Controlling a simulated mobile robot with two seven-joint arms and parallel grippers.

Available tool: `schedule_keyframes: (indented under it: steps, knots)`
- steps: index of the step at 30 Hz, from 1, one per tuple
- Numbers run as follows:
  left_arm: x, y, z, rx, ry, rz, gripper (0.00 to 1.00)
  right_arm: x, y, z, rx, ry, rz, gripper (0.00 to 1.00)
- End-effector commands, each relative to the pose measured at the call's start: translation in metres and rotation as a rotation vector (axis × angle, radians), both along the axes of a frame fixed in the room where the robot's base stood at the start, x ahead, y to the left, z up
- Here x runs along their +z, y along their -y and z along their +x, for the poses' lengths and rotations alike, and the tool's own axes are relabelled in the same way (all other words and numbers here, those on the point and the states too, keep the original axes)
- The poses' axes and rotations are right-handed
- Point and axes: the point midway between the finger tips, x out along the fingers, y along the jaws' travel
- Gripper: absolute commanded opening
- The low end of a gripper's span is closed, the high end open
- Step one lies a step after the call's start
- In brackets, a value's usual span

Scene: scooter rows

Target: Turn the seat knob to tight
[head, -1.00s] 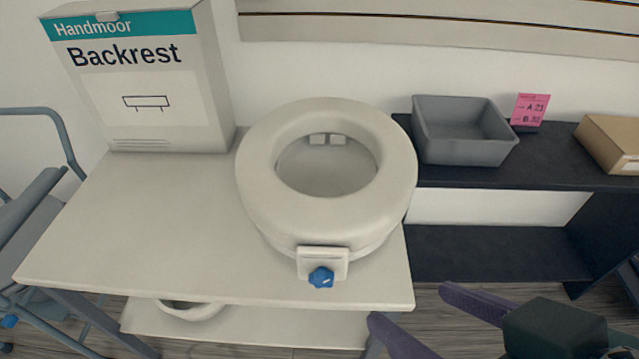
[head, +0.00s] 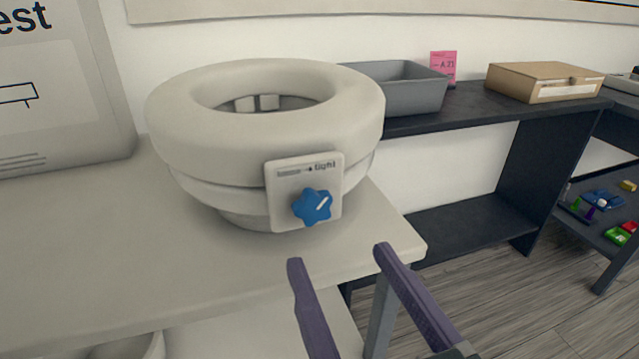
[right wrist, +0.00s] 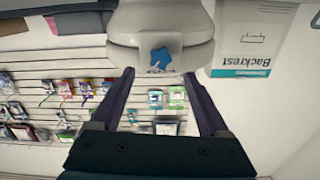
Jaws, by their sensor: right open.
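The seat knob (head: 311,207) is a blue star-shaped knob with a white pointer line. It sits on a light plate (head: 278,201) marked "tight" with an arrow, on the front of the raised toilet seat (head: 200,130). The pointer slants toward the upper right. My right gripper (head: 338,256) is open and empty, below and in front of the knob, apart from it. The right wrist view also shows the knob (right wrist: 161,59), ahead of the two open fingers (right wrist: 160,75) and roughly centred between them. My left gripper is not in view.
The seat stands on a pale table (head: 90,255) with a Backrest box (head: 50,90) at left. A grey bin (head: 405,90) and a cardboard box (head: 545,82) stand on a dark shelf (head: 470,118) at right. The space before the knob is clear.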

Motion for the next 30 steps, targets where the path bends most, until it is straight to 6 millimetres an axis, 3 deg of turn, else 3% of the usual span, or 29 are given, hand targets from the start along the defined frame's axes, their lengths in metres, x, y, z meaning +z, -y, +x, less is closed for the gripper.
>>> schedule_keyframes:
  steps: [3, 9, 15, 22, 30]
  knots:
    - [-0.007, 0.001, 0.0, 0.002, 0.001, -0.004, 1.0, -0.001, -0.008, 0.024, 0.0, 0.002, 0.003, 0.79]
    - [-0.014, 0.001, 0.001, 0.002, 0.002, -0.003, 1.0, -0.002, -0.017, 0.054, 0.0, 0.0, 0.0, 0.79]
    - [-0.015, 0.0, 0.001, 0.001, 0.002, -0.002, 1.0, -0.001, -0.021, 0.066, 0.001, -0.001, 0.0, 0.79]
    - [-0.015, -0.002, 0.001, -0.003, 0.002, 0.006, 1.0, 0.0, -0.021, 0.066, 0.001, -0.003, -0.001, 0.79]
    - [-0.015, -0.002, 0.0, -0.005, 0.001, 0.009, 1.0, 0.0, -0.021, 0.066, 0.001, -0.003, -0.001, 0.49]
